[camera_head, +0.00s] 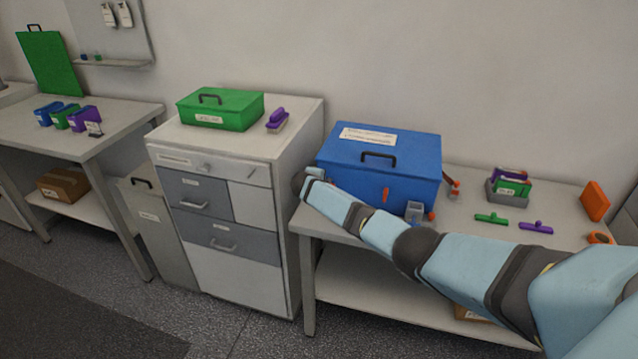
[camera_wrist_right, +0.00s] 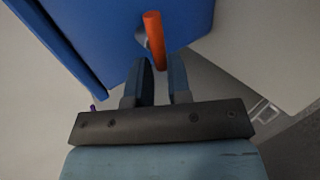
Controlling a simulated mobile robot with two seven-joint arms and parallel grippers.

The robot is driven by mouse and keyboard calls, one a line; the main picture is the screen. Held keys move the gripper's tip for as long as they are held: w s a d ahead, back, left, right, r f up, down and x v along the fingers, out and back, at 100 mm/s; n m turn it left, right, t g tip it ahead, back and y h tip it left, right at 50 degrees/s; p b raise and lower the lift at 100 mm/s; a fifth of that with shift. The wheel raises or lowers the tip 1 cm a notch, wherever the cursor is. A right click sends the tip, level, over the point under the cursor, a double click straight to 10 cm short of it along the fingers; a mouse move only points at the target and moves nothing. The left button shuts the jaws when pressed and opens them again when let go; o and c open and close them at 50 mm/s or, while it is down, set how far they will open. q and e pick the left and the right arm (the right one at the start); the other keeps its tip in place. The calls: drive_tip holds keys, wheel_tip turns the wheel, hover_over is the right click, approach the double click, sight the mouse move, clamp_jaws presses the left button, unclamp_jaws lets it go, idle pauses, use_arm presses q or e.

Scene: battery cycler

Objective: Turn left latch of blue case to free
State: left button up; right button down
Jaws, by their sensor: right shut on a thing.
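The blue case (camera_head: 372,174) stands closed on the right-hand table, with a black handle on its lid. My right gripper (camera_head: 303,180) is at the case's left side. In the right wrist view, my right gripper (camera_wrist_right: 161,72) has its two fingers on either side of an orange latch lever (camera_wrist_right: 154,42) on the blue case wall (camera_wrist_right: 115,35), and is shut on it. This left latch is hidden behind my gripper in the head view. Another orange latch (camera_head: 386,195) shows on the case's front. My left gripper is not in view.
A drawer cabinet (camera_head: 225,220) with a green case (camera_head: 220,112) on top stands left of the table, close to my right gripper. A small grey container (camera_head: 413,210) sits before the case. Green and purple pieces lie on the table's right.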

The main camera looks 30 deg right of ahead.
drive_tip(key=shift+s+f, duration=0.25)
drive_tip(key=shift+f, duration=0.25)
drive_tip(key=c, duration=1.1)
unclamp_jaws()
drive_tip(key=shift+c, duration=0.2)
drive_tip(key=shift+d+r, duration=0.15)
drive_tip(key=shift+r, duration=0.1)
drive_tip(key=p+v, duration=0.1)
drive_tip(key=v, duration=1.2)
drive_tip(key=shift+a+r, duration=0.25)
